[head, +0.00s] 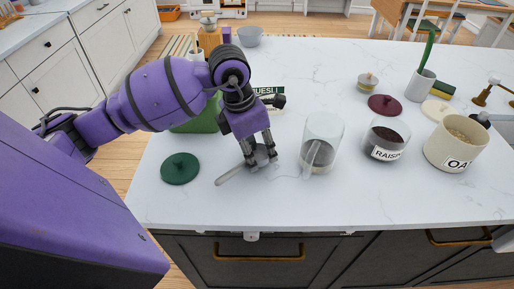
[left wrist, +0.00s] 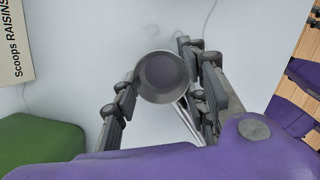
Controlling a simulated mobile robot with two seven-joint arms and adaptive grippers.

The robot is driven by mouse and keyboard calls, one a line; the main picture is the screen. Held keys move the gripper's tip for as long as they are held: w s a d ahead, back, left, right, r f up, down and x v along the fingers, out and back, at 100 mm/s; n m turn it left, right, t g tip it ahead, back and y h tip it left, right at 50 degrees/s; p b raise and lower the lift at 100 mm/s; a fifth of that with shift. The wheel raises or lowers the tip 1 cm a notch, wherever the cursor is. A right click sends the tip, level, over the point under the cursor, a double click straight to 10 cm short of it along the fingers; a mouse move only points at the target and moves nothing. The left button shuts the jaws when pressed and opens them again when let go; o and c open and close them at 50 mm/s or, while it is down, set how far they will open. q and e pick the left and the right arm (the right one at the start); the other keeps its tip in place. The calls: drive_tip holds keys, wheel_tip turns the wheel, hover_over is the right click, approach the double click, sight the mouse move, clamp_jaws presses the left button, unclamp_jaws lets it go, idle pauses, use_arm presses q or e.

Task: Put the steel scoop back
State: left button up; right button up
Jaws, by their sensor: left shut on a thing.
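The steel scoop (head: 231,176) is a grey round cup with a thin handle. My left gripper (head: 259,153) points down over the counter and is shut on it, with the handle reaching out to the lower left. In the left wrist view the round cup of the scoop (left wrist: 163,75) sits between the fingers of my left gripper (left wrist: 160,88), its handle running down to the right. I cannot tell whether the scoop touches the counter. My right gripper is not in view.
Right of the gripper stand a clear glass jar (head: 325,130), a raisin jar (head: 386,136) and a cream oats canister (head: 449,150). A dark green lid (head: 180,168) lies to the left. A green container (head: 196,124) is behind my arm. A sign reading "Scoops RAISINS" (left wrist: 14,40) shows at the wrist.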

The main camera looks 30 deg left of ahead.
use_arm(q)
drive_tip(key=shift+f, duration=0.4)
drive_tip(key=o, duration=1.4)
wheel_tip(320, 180, up, 12)
drive_tip(key=s+a, duration=0.1)
drive_tip(key=s, duration=0.1)
drive_tip(key=shift+a, duration=0.4)
